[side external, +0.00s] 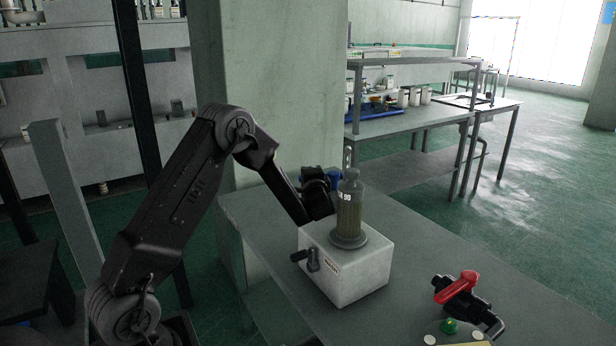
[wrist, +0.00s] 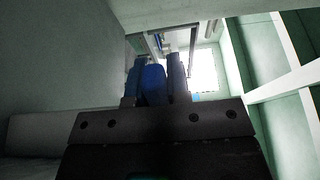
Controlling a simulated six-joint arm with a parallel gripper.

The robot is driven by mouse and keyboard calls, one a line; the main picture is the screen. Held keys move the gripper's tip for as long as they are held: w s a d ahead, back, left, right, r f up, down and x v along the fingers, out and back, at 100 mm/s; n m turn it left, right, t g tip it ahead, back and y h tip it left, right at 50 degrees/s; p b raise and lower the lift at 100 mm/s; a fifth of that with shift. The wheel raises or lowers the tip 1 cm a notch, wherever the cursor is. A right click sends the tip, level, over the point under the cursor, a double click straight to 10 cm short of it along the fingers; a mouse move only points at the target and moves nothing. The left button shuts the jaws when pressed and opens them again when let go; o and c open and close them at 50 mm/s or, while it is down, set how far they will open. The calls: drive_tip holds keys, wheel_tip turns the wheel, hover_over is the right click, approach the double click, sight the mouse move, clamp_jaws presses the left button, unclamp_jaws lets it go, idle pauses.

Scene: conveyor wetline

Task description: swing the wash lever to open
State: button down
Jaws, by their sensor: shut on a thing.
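My gripper (side external: 325,183) is behind the clear cylinder in the side view, partly hidden by it. In the wrist view its two fingers (wrist: 154,62) stand on either side of a blue handle (wrist: 153,86) and are shut on it. A bit of the blue handle (side external: 334,176) shows beside the gripper in the side view. What it is fixed to is hidden, and I cannot tell for sure that it is the wash lever. A small dark lever (side external: 304,256) sits on the front of the white box (side external: 352,280), beside a small label too small to read.
The clear cylinder (side external: 349,212) stands upright on the white box, close to my gripper. A red-handled valve (side external: 458,285) and a green button (side external: 449,326) are at the bench's right. A pillar (side external: 265,90) rises behind my arm. The bench (side external: 420,260) between box and valve is clear.

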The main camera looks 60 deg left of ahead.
drive_tip(key=c, duration=1.1)
unclamp_jaws()
drive_tip(key=shift+v, duration=3.75)
drive_tip(key=shift+o, duration=0.2)
